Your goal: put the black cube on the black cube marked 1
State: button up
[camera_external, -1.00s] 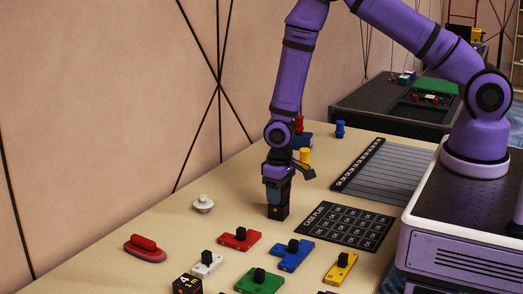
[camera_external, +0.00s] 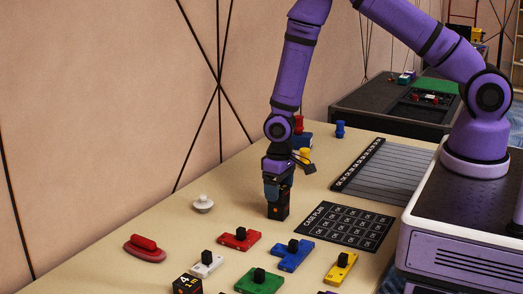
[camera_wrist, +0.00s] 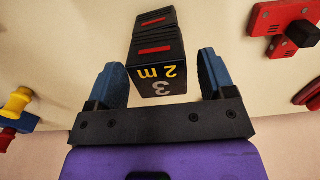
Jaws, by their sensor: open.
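Two black cubes stand stacked on the table below my gripper. The upper cube (camera_wrist: 162,84) has a yellow "2 m" and a grey "3" on its top and a red bar on its side. The lower cube (camera_wrist: 154,18) also shows a red bar; I cannot read a 1 on it. In the external view the stack (camera_external: 279,210) is partly hidden by my gripper (camera_external: 278,194).
Another black cube (camera_external: 187,285) marked 4 stands at the front. Red (camera_external: 239,238), blue (camera_external: 292,256), green and yellow blocks with black knobs lie in front.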

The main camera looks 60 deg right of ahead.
notch_tip(320, 180, up, 10)
jog(key=shift+r, duration=0.25)
jog(key=s+d+r+t, duration=0.1)
jog(key=s+d+r, duration=0.2)
jog(key=r, duration=0.6)
jog(key=s+d+r+t, duration=0.1)
jog(key=s+d+r, duration=0.15)
jog(key=r, duration=0.65)
jog(key=s+d+r+t, duration=0.1)
jog(key=s+d+r, duration=0.2)
jog(key=r, duration=0.5)
jog(key=s+d+r, duration=0.2)
jog(key=s+r, duration=0.2)
jog(key=s, duration=0.3)
jog(key=s+d+r+t, duration=0.1)
jog(key=s+d+r, duration=0.1)
jog(key=s+r, duration=0.2)
jog(key=s+d+r+t, duration=0.1)
jog(key=s+d+r, duration=0.1)
jog(key=s, duration=0.8)
jog(key=shift+v, duration=0.95)
jog(key=shift+w, duration=0.1)
